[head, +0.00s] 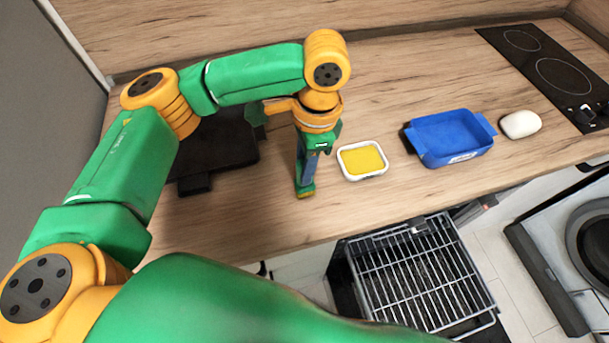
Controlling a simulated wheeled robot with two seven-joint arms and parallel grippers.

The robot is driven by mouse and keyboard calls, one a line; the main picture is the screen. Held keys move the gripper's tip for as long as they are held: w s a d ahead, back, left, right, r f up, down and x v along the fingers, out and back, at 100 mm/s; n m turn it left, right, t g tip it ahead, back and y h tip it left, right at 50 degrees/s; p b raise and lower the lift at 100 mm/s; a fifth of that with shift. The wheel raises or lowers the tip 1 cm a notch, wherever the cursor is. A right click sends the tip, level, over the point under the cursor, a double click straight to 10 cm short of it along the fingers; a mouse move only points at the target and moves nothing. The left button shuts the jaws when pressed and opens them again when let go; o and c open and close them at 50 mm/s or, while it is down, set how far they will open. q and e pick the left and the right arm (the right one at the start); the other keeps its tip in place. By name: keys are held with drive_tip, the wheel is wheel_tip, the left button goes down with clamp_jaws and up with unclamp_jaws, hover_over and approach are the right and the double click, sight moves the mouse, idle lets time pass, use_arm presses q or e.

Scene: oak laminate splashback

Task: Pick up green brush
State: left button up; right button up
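My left arm reaches in from the left, and my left gripper (305,188) points down over the worktop, left of the yellow-filled dish. It is seen nearly edge-on, so its finger gap is hidden, and I cannot tell if it holds anything. A small green piece (257,113) on an orange stem shows left of the wrist, above the black board. It may be the green brush or part of my wrist; I cannot tell which. No other clear brush shows. My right gripper is not in view.
A white-rimmed dish with yellow inside (362,160), a blue tub (450,138) and a white rounded object (521,124) line the wooden worktop (400,80). A black board (215,145) lies at left, a hob (555,75) at right. An open dishwasher rack (425,275) is below the front edge.

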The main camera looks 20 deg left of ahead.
use_arm(q)
clamp_jaws()
drive_tip(key=shift+r, duration=0.3)
wheel_tip(320, 180, up, 3)
drive_tip(key=shift+d+f+b, duration=0.1)
drive_tip(key=shift+d+b, duration=0.05)
drive_tip(key=shift+b, duration=0.25)
drive_tip(key=s+d+r, duration=0.6)
drive_tip(key=d+r, duration=0.3)
drive_tip(key=d, duration=0.3)
drive_tip(key=shift+s+r+p, duration=0.3)
drive_tip(key=shift+s+r, duration=0.05)
